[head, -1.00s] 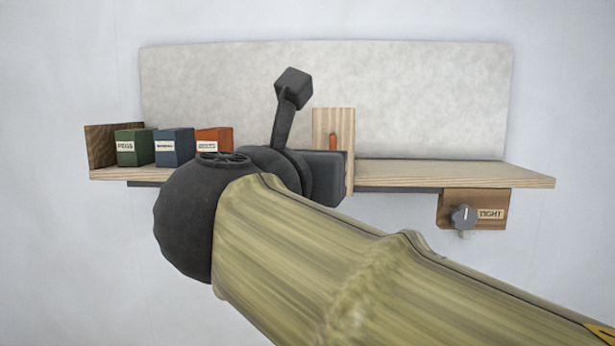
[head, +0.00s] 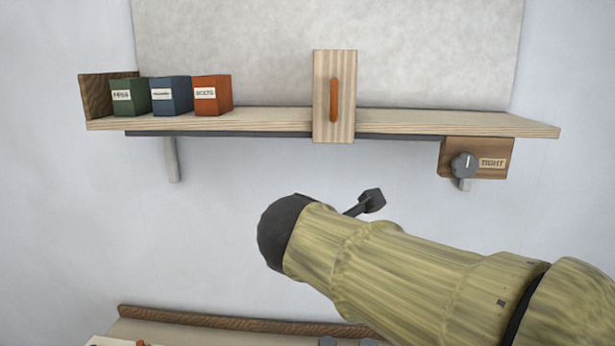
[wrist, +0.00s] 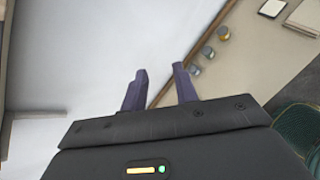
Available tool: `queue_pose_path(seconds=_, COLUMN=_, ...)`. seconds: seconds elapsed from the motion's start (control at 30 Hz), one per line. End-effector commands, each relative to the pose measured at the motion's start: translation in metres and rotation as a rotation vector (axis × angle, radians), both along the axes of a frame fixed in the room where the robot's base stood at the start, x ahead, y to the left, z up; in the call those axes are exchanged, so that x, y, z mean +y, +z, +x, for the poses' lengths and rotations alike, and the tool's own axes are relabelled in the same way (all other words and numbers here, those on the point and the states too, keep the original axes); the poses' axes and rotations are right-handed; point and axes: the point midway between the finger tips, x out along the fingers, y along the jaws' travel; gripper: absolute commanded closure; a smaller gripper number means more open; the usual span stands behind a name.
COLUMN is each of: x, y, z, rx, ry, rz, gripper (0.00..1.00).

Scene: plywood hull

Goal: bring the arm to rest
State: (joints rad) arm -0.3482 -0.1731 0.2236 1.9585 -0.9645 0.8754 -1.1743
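My gripper shows in the wrist view (wrist: 160,88) with its two dark fingers apart and nothing between them. The gripper is clear of the shelf and touches nothing that I can see.
A wall shelf (head: 240,122) carries a green box (head: 130,97), a blue box (head: 172,96) and an orange box (head: 212,95). A wooden panel with an orange handle (head: 334,100) stands at its front. A knob (head: 464,165) hangs below right. A lower bench (head: 230,334) lies below.

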Motion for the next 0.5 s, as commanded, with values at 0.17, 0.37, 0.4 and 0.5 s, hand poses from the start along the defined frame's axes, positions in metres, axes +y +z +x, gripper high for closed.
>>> queue_pose_path(seconds=0.17, x=-0.036, y=-0.11, z=-0.009, rx=0.154, ry=-0.325, rz=0.398, gripper=0.71)
queue_pose_path(seconds=0.37, x=-0.071, y=-0.216, z=-0.044, rx=0.234, ry=-0.878, rz=0.874, gripper=0.71)
queue_pose_path(seconds=0.4, x=-0.077, y=-0.234, z=-0.053, rx=0.231, ry=-1.007, rz=0.963, gripper=0.71)
queue_pose_path(seconds=0.5, x=-0.092, y=-0.272, z=-0.076, rx=0.196, ry=-1.34, rz=1.166, gripper=0.71)
